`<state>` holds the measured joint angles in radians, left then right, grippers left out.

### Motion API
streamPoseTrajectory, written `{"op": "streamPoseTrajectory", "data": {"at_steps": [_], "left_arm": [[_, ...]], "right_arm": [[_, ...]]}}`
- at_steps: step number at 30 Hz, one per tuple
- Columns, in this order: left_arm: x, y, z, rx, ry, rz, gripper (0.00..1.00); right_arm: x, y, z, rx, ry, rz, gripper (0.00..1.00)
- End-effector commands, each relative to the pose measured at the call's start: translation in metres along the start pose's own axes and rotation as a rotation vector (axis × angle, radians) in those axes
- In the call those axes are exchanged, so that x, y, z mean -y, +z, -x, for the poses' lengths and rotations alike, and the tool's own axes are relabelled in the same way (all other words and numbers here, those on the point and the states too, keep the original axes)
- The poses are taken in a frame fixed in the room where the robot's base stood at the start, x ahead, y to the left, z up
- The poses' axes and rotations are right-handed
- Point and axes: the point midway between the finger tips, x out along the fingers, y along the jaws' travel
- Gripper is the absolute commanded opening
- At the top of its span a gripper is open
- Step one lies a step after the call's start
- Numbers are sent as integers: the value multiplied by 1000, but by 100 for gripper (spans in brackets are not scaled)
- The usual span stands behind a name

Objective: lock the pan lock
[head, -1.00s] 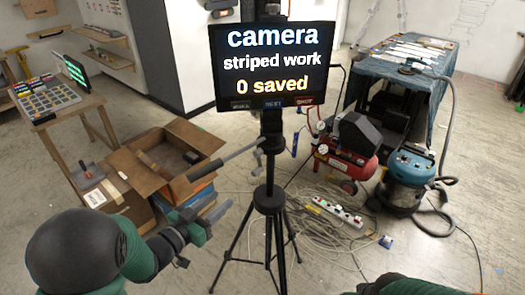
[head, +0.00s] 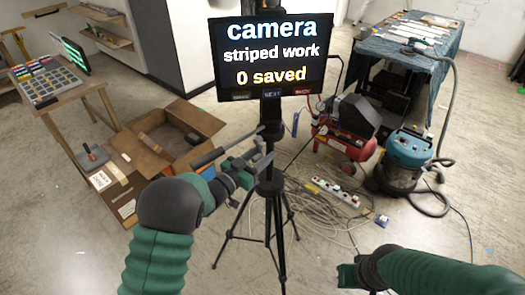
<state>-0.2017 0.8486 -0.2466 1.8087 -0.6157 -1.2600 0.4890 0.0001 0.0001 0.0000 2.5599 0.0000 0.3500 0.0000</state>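A black tripod (head: 270,188) stands in the middle of the head view and carries a screen (head: 268,55) reading "camera, striped work, 0 saved". A pan handle (head: 207,158) sticks out to the left from the tripod's head. The small lock lever at the tripod's neck is mostly hidden behind my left gripper and cannot be told apart clearly. My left gripper (head: 262,158) is at the neck, below the handle, with its fingers seemingly apart. Whether it touches the lever cannot be told. My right gripper (head: 350,274) is low at the right, away from the tripod, its fingers unclear.
An open cardboard box (head: 168,140) stands at left, beside a small table (head: 58,92). A red compressor (head: 342,140), a blue vacuum (head: 407,155), a power strip (head: 335,190) and loose cables lie right of the tripod. A cloth-covered table (head: 410,50) stands behind.

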Motion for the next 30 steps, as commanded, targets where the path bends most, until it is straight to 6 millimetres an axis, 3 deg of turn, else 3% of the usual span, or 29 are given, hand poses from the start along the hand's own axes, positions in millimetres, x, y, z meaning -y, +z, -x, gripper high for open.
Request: {"op": "streamPoseTrajectory", "data": {"at_steps": [8,18,25,30], "left_arm": [[0,0,-3,0,-1,0,40],[0,0,-3,0,-1,0,0],[1,2,-3,0,-1,-11,0],[10,8,-3,-4,-1,-157,0]], "right_arm": [[0,0,0,0,0,0,0],[0,0,0,0,0,0,0],[0,1,-3,0,0,0,0],[0,7,-30,0,0,0,0]]}}
